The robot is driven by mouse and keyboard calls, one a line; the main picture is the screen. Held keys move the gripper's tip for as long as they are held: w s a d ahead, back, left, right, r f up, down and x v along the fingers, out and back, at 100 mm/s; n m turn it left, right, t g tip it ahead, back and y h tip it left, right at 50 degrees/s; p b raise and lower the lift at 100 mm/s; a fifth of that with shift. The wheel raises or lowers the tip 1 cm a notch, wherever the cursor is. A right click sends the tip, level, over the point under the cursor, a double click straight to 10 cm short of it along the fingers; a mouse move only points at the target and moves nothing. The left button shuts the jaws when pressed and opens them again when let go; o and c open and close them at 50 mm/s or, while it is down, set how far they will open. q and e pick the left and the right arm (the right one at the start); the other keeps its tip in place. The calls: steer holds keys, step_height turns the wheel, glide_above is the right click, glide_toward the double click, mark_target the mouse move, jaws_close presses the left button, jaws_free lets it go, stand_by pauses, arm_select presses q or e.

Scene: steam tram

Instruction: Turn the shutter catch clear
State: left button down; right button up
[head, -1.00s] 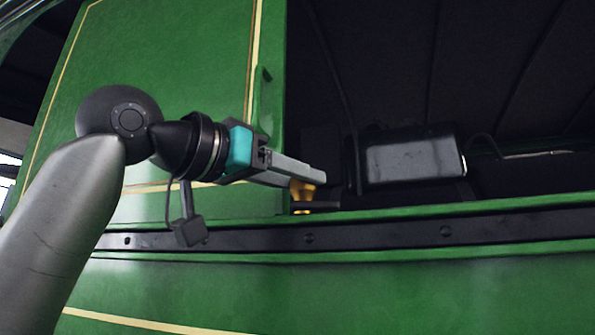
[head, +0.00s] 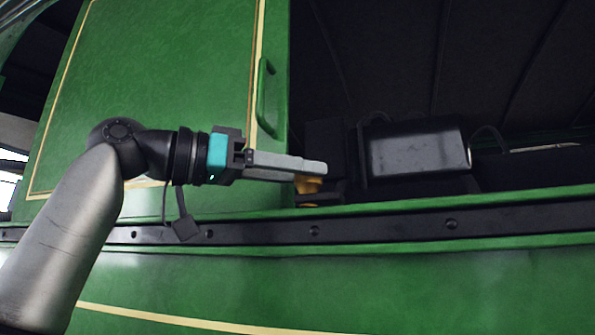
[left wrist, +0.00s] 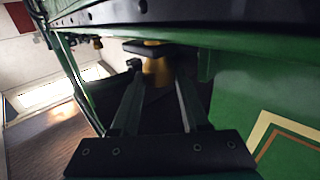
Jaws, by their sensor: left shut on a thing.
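A small brass-coloured piece (head: 308,186), which looks like the shutter catch, sits just above the dark rail beside the green panel's right edge. My left gripper (head: 314,174) comes in from the left with its fingers nearly level and covers the upper part of this piece. In the left wrist view the brass piece (left wrist: 157,72) is between the two fingertips of my left gripper (left wrist: 157,82), which are shut on it. A dark plate covers its top there. Which way the catch is turned is hard to tell. My right gripper is out of view.
A green panel (head: 170,75) with a green handle (head: 264,95) stands left of the opening. A black box (head: 418,150) is right of the fingertips. A dark bolted rail (head: 400,226) runs below. The dark opening above the box is empty.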

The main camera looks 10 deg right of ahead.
arm_select(q)
steer(key=shift+c, duration=2)
jaws_free()
steer(key=shift+n+t, duration=0.3)
steer(key=shift+t, duration=0.1)
